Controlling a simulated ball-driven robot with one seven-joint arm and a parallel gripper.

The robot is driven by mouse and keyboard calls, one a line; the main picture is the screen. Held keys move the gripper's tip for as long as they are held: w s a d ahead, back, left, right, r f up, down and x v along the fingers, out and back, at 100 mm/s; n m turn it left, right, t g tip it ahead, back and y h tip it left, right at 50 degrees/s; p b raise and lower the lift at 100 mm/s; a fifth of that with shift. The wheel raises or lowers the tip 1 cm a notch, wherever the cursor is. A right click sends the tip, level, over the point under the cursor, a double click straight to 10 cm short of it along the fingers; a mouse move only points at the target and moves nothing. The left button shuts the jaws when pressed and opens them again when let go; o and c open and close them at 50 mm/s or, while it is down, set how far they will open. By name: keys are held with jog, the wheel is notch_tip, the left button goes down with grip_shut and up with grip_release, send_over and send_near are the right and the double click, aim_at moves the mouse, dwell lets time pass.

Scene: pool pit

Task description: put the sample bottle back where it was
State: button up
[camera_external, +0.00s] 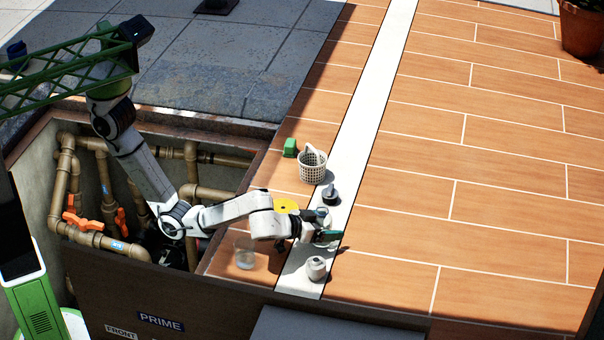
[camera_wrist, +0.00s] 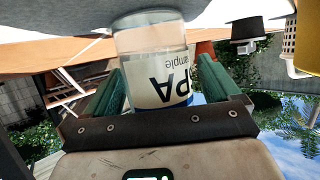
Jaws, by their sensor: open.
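The sample bottle (camera_wrist: 155,65), a clear bottle with a white label reading "PA" and "ample", shows upside down in the wrist view. It lies between the two green fingers of my gripper (camera_wrist: 165,95). The fingers are open, one on each side of it. Its base end meets the pale surface at the top of that picture; I cannot tell whether it rests on it. In the external view my gripper (camera_external: 328,237) is low over the white strip (camera_external: 350,135), and the bottle there is mostly hidden or too small to make out.
A white jar (camera_external: 316,268) stands on the strip just in front of my gripper. A clear jar (camera_external: 245,254) and a yellow disc (camera_external: 286,204) are to the left.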

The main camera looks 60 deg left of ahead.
aim_at(318, 208)
jog(key=shift+r, duration=0.25)
jog(key=b+v, duration=0.1)
jog(key=v, duration=0.4)
jog(key=shift+r, duration=0.25)
notch_tip(318, 208, up, 5)
jog(key=shift+r+b, duration=0.15)
jog(key=shift+b, duration=0.3)
jog(key=shift+r, duration=0.5)
